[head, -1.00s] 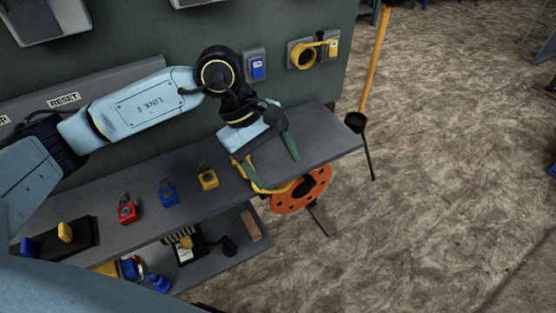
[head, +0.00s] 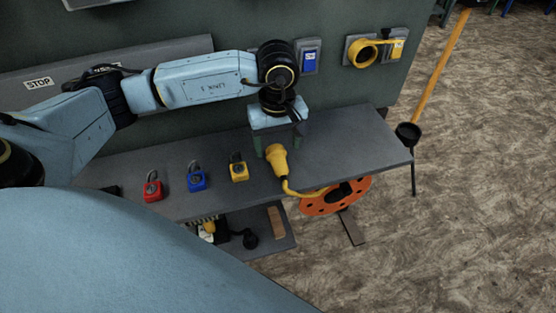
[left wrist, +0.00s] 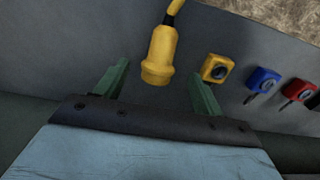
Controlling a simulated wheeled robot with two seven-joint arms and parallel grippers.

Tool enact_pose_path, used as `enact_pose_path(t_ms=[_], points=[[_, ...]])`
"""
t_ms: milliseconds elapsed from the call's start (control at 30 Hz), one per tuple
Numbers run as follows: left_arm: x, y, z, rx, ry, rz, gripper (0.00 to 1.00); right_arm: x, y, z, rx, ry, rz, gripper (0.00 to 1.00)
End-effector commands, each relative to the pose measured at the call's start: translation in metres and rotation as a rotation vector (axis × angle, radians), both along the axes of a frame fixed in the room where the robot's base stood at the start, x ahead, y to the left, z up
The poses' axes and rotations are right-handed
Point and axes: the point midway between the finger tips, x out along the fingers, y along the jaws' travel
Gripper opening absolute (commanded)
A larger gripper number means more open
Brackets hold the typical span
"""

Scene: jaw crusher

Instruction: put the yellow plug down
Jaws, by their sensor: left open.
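The yellow plug (head: 277,160) lies on the grey shelf (head: 345,145), with its yellow cable running down over the front edge to an orange reel (head: 335,197). It also shows in the left wrist view (left wrist: 160,55), between and just beyond my fingers. My left gripper (head: 279,140) is behind the plug in the head view. In the left wrist view its two green fingers (left wrist: 158,85) are spread wide, with gaps on both sides of the plug. Nothing is held. My right gripper is not in view.
Yellow (head: 238,168), blue (head: 196,177) and red (head: 153,187) padlocks stand in a row left of the plug. The shelf's right end is clear.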

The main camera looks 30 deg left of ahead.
Motion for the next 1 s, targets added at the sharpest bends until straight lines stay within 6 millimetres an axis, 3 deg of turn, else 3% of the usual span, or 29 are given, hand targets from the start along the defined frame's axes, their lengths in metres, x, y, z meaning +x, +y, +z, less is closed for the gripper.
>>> enact_pose_path(t_ms=[233, 567, 900, 1000], points=[[0.0, 0.0, -0.039, 0.0, 0.001, 0.001, 0.69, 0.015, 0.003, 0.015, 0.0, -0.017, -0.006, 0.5], [0.0, 0.0, -0.045, -0.001, 0.001, 0.0, 0.69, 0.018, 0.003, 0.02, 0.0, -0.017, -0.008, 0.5], [0.0, 0.0, -0.045, -0.001, 0.001, 0.0, 0.24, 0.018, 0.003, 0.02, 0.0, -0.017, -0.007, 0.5], [0.0, 0.0, -0.045, -0.001, -0.001, 0.0, 0.21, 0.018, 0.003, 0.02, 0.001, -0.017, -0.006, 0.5]])
